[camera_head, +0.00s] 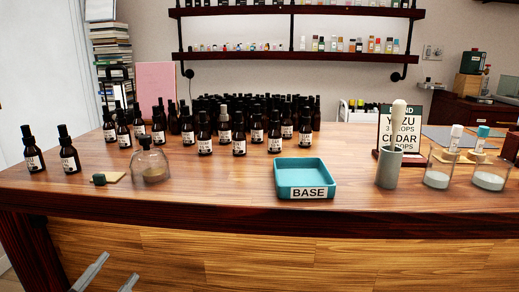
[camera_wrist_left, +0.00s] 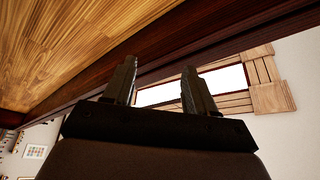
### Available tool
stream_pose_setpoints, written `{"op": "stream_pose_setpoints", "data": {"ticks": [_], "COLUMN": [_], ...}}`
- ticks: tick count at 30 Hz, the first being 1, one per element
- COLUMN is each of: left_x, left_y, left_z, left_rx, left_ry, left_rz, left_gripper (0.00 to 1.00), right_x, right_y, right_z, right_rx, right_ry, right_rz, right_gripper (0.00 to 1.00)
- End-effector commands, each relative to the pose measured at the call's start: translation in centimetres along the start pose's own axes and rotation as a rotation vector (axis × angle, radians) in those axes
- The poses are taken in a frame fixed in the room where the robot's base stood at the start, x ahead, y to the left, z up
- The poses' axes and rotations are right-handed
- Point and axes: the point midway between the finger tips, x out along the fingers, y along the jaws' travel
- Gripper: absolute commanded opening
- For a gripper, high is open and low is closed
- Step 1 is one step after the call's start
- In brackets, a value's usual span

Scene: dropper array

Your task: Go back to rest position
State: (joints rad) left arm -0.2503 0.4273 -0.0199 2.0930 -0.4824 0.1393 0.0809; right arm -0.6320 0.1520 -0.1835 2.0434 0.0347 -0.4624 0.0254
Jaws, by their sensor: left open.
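My left gripper (camera_head: 108,274) shows at the bottom left of the head view, only by its fingertips. It is in front of the wooden counter (camera_head: 260,215) and below its top edge. In the left wrist view the gripper (camera_wrist_left: 160,84) has its two dark fingers apart with nothing between them. Behind them are the underside of a dark wooden edge (camera_wrist_left: 240,35) and a bright window-like opening (camera_wrist_left: 165,93). My right gripper is not in either view.
Several brown dropper bottles (camera_head: 240,135) stand across the counter. A teal BASE tray (camera_head: 303,175) is near the front edge. Space before the counter looks free.

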Motion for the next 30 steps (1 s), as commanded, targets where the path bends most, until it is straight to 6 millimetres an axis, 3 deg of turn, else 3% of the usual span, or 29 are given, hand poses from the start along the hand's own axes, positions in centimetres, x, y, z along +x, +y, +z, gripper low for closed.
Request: {"op": "stream_pose_setpoints", "data": {"ticks": [1, 3, 6, 9, 12, 15, 21, 30], "left_x": [-1.9, -4.5, -8.9, -13.9, -19.0, -17.8, -16.9, -15.8], "left_y": [3.1, 7.0, 12.9, 18.8, 24.3, 21.3, 17.9, 13.8], "left_z": [2.3, 4.8, 6.9, 7.3, 6.2, 4.0, 1.5, -1.5], "left_rx": [-0.133, -0.292, -0.495, -0.683, -0.859, -0.850, -0.834, -0.814], "left_ry": [-0.134, -0.305, -0.534, -0.749, -0.948, -0.946, -0.946, -0.945], "left_rz": [0.022, 0.057, 0.120, 0.198, 0.288, 0.284, 0.278, 0.269], "left_gripper": [0.56, 0.56, 0.56, 0.56, 0.56, 0.56, 0.56, 0.56], "right_x": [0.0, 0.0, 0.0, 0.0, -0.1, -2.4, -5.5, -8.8], "right_y": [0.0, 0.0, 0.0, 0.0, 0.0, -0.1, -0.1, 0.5], "right_z": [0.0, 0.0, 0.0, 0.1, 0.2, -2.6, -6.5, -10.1], "right_rx": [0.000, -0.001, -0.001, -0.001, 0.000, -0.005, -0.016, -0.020], "right_ry": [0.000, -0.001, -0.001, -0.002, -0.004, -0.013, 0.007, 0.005], "right_rz": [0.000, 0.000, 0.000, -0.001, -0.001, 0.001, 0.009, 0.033], "right_gripper": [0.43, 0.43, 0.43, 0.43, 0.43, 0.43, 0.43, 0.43]}}
